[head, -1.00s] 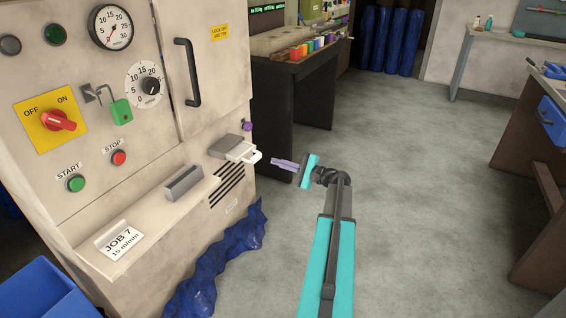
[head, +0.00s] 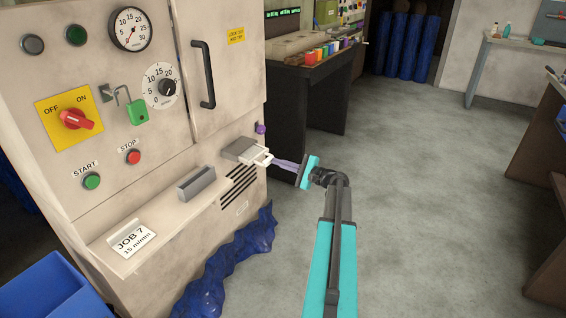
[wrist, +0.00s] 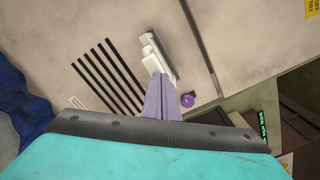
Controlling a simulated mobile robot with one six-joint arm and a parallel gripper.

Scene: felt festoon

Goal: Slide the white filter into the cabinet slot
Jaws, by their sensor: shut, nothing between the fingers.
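The white filter (head: 262,160) sits partly in the grey cabinet slot (head: 241,149) low on the machine's front. Its white handle end sticks out toward me. My gripper (head: 275,162) is shut and empty, with its lilac fingers right at the handle. I cannot tell for sure whether they touch it. In the wrist view the white filter (wrist: 152,56) lies just beyond the fingertips of my gripper (wrist: 159,79), roughly in line with them. The grey slot (wrist: 162,50) shows behind it. The part of the filter inside the slot is hidden.
A purple knob (head: 261,128) is just above the slot, and black vent lines (head: 238,186) are below it. A grey block (head: 197,184) stands on the ledge to the left. Blue cloth (head: 228,262) bunches on the floor. The floor to the right is clear.

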